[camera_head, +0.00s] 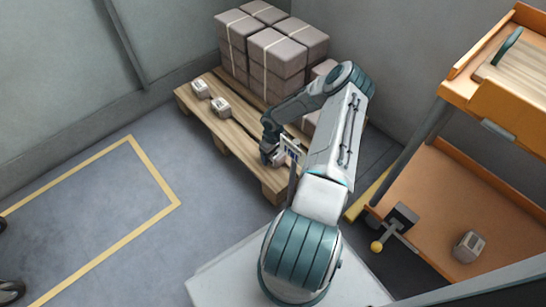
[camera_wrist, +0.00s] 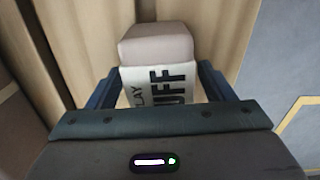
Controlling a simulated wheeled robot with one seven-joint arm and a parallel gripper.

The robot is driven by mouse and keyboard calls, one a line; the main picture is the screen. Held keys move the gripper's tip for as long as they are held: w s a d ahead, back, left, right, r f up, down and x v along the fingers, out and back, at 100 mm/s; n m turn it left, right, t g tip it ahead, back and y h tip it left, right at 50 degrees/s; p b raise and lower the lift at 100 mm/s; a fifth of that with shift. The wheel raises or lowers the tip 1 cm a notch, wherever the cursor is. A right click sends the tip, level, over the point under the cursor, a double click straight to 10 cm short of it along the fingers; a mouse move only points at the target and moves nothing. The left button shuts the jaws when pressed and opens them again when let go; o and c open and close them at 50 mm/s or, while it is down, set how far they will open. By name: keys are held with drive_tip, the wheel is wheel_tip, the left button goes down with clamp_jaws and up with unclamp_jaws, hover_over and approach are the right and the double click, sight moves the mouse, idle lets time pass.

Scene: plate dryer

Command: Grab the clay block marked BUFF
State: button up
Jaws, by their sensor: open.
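In the wrist view, a pale grey-pink clay block (camera_wrist: 157,45) with a white label lies between the two fingers of my gripper (camera_wrist: 157,88). The label reads "LAY" and "UFF" in dark letters; its first letters are hidden by my gripper body. The fingers stand one on each side of the block, and my gripper is open. In the head view, my gripper (camera_head: 275,155) is low over the near right part of the wooden pallet (camera_head: 232,138), and the block there is mostly hidden by my arm.
Two similar small labelled blocks sit on the pallet's left part, one (camera_head: 200,88) behind the other (camera_head: 220,106). Tall strapped stacks of blocks (camera_head: 275,55) stand at the back. An orange shelf (camera_head: 440,205) with another small block (camera_head: 468,246) is at right.

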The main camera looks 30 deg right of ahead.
drive_tip(key=c, duration=1.5)
drive_tip(key=shift+r, duration=0.1)
